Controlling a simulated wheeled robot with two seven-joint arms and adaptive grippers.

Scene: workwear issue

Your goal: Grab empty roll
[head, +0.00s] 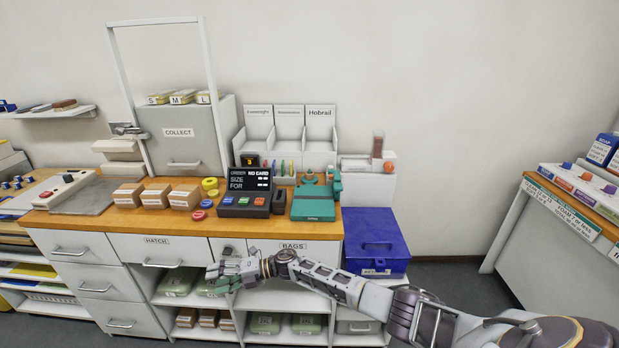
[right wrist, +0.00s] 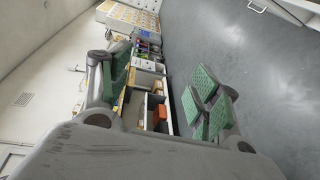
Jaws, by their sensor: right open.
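I cannot tell which, if any, is empty. My right gripper (head: 216,276) is in front of the counter, below its top and beneath the rolls, apart from them. In the right wrist view its green-padded fingers (right wrist: 160,95) are spread wide with nothing held between them. My left gripper is not in view.
Cardboard boxes (head: 155,196) stand left of the rolls, and a black order terminal (head: 247,193) stands right. A green device (head: 313,203) is further right. Drawers (head: 160,249) and open shelves are below. A blue box (head: 377,252) stands beside the counter. Grey floor is open right.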

